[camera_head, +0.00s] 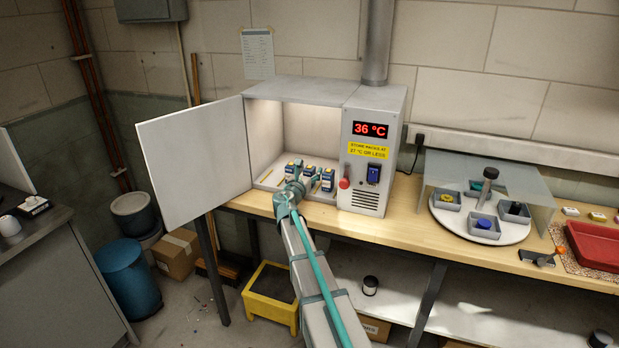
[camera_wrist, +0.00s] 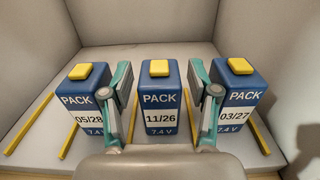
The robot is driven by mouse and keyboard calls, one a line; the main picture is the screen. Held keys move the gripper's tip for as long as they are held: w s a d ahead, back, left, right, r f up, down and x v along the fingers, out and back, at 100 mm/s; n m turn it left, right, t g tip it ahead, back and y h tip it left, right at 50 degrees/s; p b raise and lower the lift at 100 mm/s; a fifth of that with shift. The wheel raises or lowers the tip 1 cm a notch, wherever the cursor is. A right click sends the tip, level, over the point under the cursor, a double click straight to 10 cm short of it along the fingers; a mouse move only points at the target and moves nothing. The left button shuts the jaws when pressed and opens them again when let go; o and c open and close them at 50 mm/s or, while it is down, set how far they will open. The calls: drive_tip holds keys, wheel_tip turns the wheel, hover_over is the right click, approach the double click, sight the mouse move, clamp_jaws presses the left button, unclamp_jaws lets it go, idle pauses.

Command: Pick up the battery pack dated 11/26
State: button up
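Three blue battery packs with yellow tops and white date labels stand upright in a row inside the open cabinet (camera_head: 259,125). In the wrist view the pack dated 11/26 (camera_wrist: 158,100) is in the middle, the pack dated 05/28 (camera_wrist: 82,98) is on the left and the pack dated 03/27 (camera_wrist: 238,98) is on the right. My gripper (camera_wrist: 160,85) is open, with one finger on each side of the 11/26 pack and small gaps showing between. In the head view my arm reaches into the cabinet and partly hides the packs (camera_head: 327,180).
The cabinet door (camera_head: 195,160) stands open to the left. Yellow strips (camera_wrist: 262,135) lie on the cabinet floor between the packs. The cabinet display (camera_head: 370,130) reads 36 °C, above a yellow sign (camera_head: 367,149). A turntable (camera_head: 480,225) stands to the right on the bench.

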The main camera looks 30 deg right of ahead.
clamp_jaws()
drive_tip(key=shift+r, duration=0.1)
